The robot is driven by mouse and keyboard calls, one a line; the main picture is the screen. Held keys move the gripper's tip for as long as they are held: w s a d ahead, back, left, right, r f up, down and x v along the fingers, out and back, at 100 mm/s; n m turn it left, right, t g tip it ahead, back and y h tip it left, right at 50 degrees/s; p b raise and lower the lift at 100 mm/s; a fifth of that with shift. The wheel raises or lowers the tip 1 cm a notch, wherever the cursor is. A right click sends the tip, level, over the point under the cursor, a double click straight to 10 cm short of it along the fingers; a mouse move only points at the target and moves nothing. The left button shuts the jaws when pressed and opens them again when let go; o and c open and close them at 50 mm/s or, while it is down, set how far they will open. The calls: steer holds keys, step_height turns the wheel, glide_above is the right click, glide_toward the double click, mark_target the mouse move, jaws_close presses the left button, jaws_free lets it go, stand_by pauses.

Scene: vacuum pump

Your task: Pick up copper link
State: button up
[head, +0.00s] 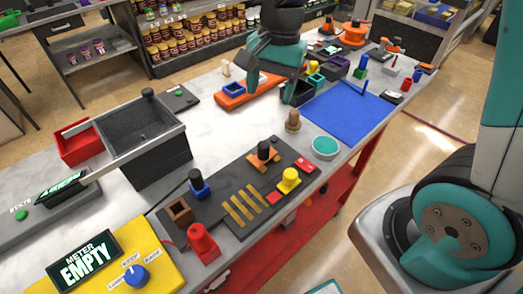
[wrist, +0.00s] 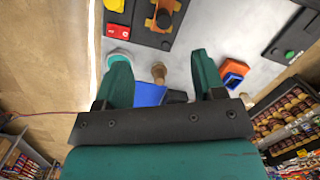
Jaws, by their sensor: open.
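Several flat brass-coloured strips (head: 243,207) lie side by side on the black board (head: 225,229). An orange-copper piece (head: 253,161) sits on the same board with a black knob on it, and it also shows at the top of the wrist view (wrist: 164,16). I cannot tell for certain which of these is the copper link. My gripper (head: 272,88) is open and empty, above the far part of the table by the orange tray, well away from the board. Its two teal fingers stand wide apart in the wrist view (wrist: 160,80).
A yellow knob (head: 289,178) and red post (head: 203,244) stand on or by the board. A dark bin (head: 158,152) stands left.

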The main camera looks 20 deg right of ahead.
mark_target(264, 144)
steer(key=f+m, duration=0.1)
steer(key=f, duration=0.3)
steer(key=w+f+m+p, duration=0.1)
steer(key=f, duration=0.4)
steer(key=w+f+m+p, duration=0.1)
steer(key=f, duration=0.3)
steer(key=shift+d+f+h, duration=0.2)
steer(key=shift+h, duration=0.1)
steer(key=shift+s+a+f+p, duration=0.15)
steer(key=shift+f+p, duration=0.25)
steer(key=shift+f, duration=0.6)
steer(key=shift+w+a+f+p, duration=0.1)
steer(key=shift+a+f+p, duration=0.25)
steer(key=shift+f, duration=0.7)
steer(key=shift+s+a+f+p, duration=0.1)
steer(key=shift+f+p, duration=0.35)
steer(key=shift+f, duration=0.55)
steer(key=shift+r, duration=0.1)
steer(key=c, duration=1)
